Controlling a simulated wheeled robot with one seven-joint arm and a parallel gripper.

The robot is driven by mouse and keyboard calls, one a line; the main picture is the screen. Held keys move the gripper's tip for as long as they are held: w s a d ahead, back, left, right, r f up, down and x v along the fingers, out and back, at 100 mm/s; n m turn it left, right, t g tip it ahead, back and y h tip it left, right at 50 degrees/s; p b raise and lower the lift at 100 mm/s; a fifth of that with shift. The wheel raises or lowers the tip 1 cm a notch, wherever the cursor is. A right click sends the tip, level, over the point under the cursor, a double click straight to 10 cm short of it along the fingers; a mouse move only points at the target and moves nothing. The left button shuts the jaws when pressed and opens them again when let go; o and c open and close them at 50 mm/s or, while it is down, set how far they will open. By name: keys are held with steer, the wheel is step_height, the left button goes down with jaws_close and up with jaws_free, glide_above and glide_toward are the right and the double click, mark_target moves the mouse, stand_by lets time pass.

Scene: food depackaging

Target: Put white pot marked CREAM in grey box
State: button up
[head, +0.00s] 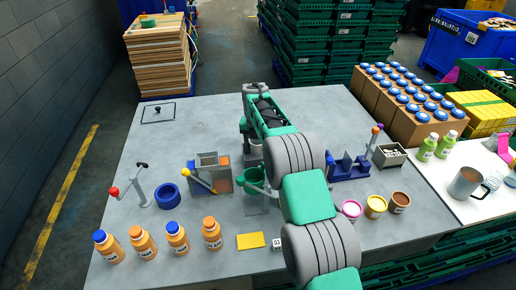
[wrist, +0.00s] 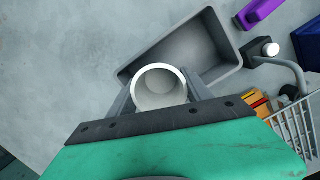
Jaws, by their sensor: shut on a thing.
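A white round pot (wrist: 160,72) with an open, empty-looking top sits between the fingers of my gripper (wrist: 160,98) in the wrist view. The gripper is shut on it. No CREAM marking shows from this angle. A grey box (wrist: 226,44) with an open top and an empty-looking floor lies under and just beyond the pot. The pot overlaps the box's near wall in the picture; its height above the box is hard to tell.
A purple object (wrist: 262,10) and a stand with a white knob (wrist: 270,49) lie near the box. Orange-capped and blue-capped bottles (head: 178,237), a blue roll (head: 167,196) and a fixture with a yellow lever (head: 210,178) stand on the grey table (head: 130,210). Its far left is mostly clear.

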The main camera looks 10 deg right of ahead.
steer(key=shift+f, duration=0.65)
steer(key=shift+f, duration=0.55)
steer(key=o, duration=1.4)
steer(key=shift+c, duration=0.2)
